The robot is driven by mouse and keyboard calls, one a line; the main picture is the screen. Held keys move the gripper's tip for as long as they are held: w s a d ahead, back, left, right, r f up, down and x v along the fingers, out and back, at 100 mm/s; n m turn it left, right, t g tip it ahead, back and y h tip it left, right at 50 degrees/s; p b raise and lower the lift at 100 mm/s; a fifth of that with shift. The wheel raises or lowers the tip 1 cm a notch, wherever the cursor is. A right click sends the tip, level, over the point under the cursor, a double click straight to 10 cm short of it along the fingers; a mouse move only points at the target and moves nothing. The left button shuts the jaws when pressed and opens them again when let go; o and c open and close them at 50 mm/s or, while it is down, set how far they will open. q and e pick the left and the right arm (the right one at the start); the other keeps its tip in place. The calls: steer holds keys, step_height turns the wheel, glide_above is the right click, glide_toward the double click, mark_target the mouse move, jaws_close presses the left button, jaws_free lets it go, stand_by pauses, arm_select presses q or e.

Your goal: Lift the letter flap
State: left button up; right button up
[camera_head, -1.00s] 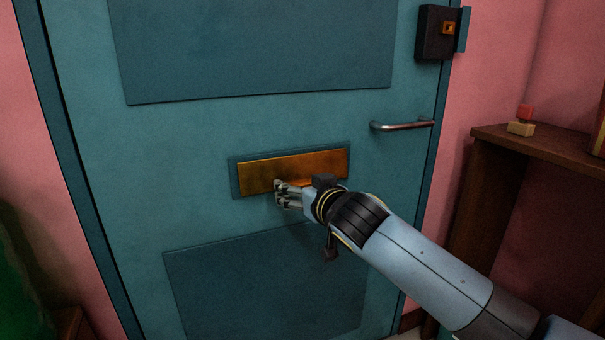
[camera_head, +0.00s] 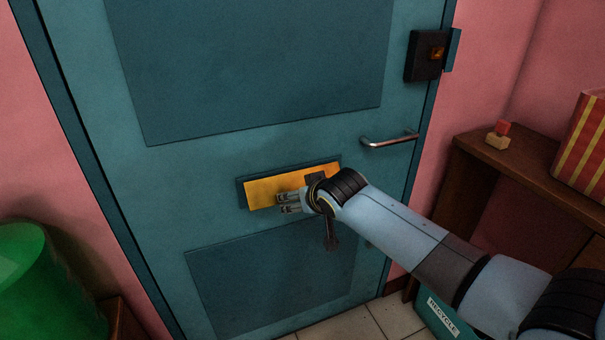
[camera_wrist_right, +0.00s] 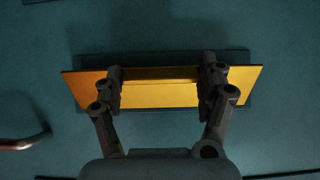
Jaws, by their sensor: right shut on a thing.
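The brass letter flap (camera_head: 263,189) sits in its dark teal frame on the teal door (camera_head: 200,170). It looks bright yellow and seems tilted out from the door at its lower edge. My right gripper (camera_head: 281,203) is at the flap's lower edge and shut on the flap. Its two fingers (camera_wrist_right: 162,75) stand apart across the flap's width in the wrist view. The exact contact is partly hidden. My left gripper is not in view.
A metal door handle (camera_head: 388,139) and a dark lock box (camera_head: 424,56) are on the door's right side. A wooden shelf (camera_head: 480,150) at right holds a small block stamp (camera_head: 498,136) and a striped box (camera_head: 585,150). A green object (camera_head: 45,280) stands at lower left.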

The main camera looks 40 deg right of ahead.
mark_target(304, 184)
steer(key=r+g+p, duration=0.1)
steer(key=p, duration=0.2)
steer(key=r+g+p, duration=0.1)
steer(key=g+p, duration=0.1)
steer(key=p, duration=0.1)
steer(key=r+g+y+p, duration=0.1)
steer(key=r+g+p, duration=0.1)
steer(key=p, duration=0.1)
steer(key=shift+s+a, duration=0.1)
steer(key=shift+s, duration=0.2)
steer(key=shift+r+g+y+p, duration=0.3)
steer(key=shift+g+p, duration=0.2)
steer(key=shift+g, duration=0.3)
steer(key=shift+r+g+y+p, duration=0.25)
steer(key=shift+g+p, duration=0.2)
steer(key=shift+g, duration=0.35)
steer(key=o, duration=1.7)
